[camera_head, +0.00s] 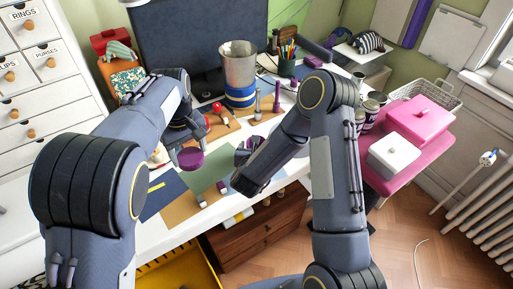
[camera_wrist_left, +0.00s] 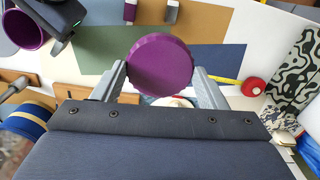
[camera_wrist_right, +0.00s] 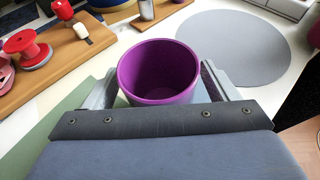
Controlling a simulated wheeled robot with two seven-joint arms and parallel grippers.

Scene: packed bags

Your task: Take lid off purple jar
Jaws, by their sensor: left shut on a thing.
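The round purple lid (camera_head: 190,159) is between the fingers of my left gripper (camera_head: 187,146), which is shut on it above the desk. In the left wrist view the lid (camera_wrist_left: 160,64) shows its flat face, with a finger at each side. The purple jar (camera_wrist_right: 160,72) is open at the top and looks empty inside. The jar (camera_wrist_left: 24,26) also shows at the upper left of the left wrist view, apart from the lid. In the head view my right arm partly hides it.
The white desk holds green, blue and brown mats, with a green mat (camera_head: 208,172) near the lid. A metal pot (camera_head: 238,64), a pen cup (camera_head: 287,66) and a monitor (camera_head: 190,40) stand behind. A pink table (camera_head: 395,172) with boxes is at right.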

